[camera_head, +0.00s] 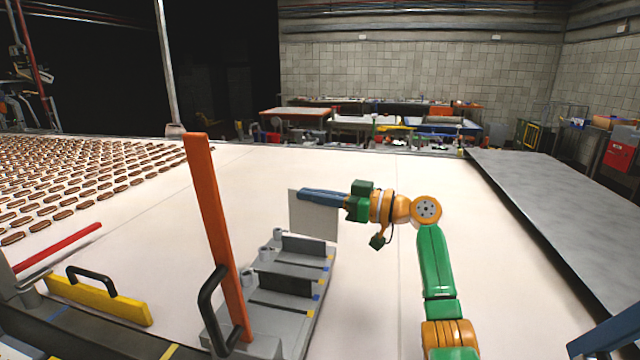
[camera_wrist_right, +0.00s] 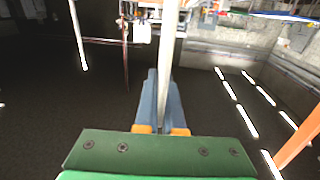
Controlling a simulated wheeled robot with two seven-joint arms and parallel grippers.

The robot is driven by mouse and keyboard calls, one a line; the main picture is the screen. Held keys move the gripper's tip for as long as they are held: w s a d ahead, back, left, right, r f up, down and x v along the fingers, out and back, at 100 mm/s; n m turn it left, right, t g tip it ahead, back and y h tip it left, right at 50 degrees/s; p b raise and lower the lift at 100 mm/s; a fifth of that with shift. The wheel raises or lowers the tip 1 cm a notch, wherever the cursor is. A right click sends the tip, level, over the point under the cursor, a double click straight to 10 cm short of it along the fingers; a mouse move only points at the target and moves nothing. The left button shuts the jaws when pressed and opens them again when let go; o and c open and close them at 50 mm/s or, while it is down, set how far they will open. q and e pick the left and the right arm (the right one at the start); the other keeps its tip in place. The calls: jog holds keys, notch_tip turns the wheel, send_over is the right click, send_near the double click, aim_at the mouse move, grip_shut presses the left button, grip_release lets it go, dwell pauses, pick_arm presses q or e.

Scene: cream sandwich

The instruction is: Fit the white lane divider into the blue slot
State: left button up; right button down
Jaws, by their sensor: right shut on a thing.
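The white lane divider (camera_head: 318,222) is a thin, pale, upright plate held in the air. My right gripper (camera_head: 303,194) is shut on its upper part. In the right wrist view the divider (camera_wrist_right: 168,60) shows edge-on between the blue fingers (camera_wrist_right: 162,82). The grey slotted fixture (camera_head: 262,322) stands on the white surface below and left of the divider. Small blue marks (camera_head: 317,297) and yellow-orange marks sit along its right edge. The divider's lower edge appears above the fixture's far end, apart from the marked slots. The slot openings are hard to make out. My left gripper is not in view.
A yellow bar with a handle (camera_head: 98,298) lies farther left. Rows of brown sandwiches (camera_head: 80,175) cover the left surface. The white surface right of the fixture is clear.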

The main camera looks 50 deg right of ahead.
aim_at(295, 222)
jog(key=w, duration=0.1)
jog(key=w+y, duration=0.1)
jog(key=w+n+g+y, duration=0.1)
jog(key=shift+a+f, duration=0.4)
jog(key=shift+w+a+f+n, duration=0.1)
jog(key=shift+w+a+n, duration=0.2)
jog(key=shift+a, duration=0.1)
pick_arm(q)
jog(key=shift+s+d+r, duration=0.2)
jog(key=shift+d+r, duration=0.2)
pick_arm(e)
jog(key=shift+s, duration=0.1)
jog(key=shift+f+b, duration=0.3)
jog(key=shift+b, duration=0.05)
notch_tip(295, 222, down, 5)
jog(key=b, duration=0.5)
jog(key=shift+f, duration=0.2)
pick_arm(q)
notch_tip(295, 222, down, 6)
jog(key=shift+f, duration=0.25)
pick_arm(e)
jog(key=shift+r, duration=0.1)
